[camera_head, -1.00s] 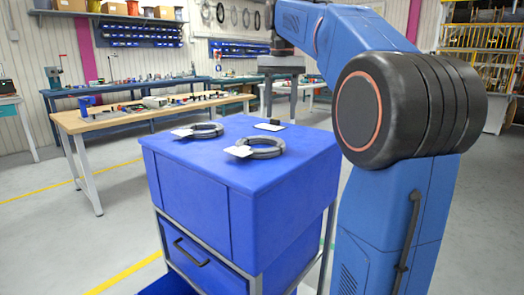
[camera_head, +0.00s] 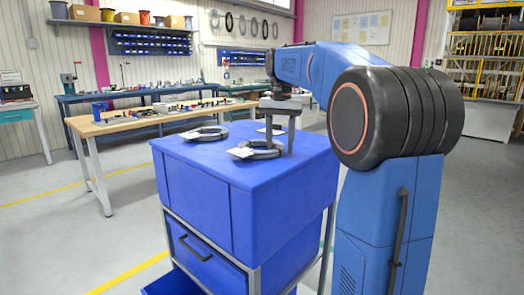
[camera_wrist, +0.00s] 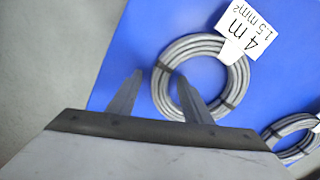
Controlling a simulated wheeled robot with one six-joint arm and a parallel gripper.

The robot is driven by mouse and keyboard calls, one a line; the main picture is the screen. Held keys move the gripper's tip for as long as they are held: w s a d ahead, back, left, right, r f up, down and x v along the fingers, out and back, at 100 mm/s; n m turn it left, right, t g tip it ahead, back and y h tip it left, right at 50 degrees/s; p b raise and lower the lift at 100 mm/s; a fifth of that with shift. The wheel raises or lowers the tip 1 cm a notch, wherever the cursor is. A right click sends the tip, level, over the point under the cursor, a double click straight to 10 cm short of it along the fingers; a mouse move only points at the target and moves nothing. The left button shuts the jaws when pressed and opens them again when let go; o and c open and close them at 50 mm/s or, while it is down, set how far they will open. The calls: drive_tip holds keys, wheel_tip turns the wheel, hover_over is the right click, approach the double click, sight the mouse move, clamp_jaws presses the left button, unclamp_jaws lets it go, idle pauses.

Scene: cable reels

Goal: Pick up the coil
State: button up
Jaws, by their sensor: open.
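A grey coil of cable (camera_head: 270,154) with a white tag lies flat on the blue cabinet top, near its front. In the wrist view this coil (camera_wrist: 209,115) is bound with dark ties, and its tag (camera_wrist: 246,37) reads 4 m, 1.5 mm². My gripper (camera_head: 280,147) points down over it, open and empty. In the wrist view its fingertips (camera_wrist: 160,76) lie either side of the coil's left rim, one outside the ring and one over its inner side. I cannot tell the exact height between tips and coil.
A wooden workbench (camera_head: 150,122) stands at the left. The open floor left of the cabinet is clear.

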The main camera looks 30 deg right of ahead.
clamp_jaws()
wheel_tip(320, 180, up, 10)
idle(0.7)
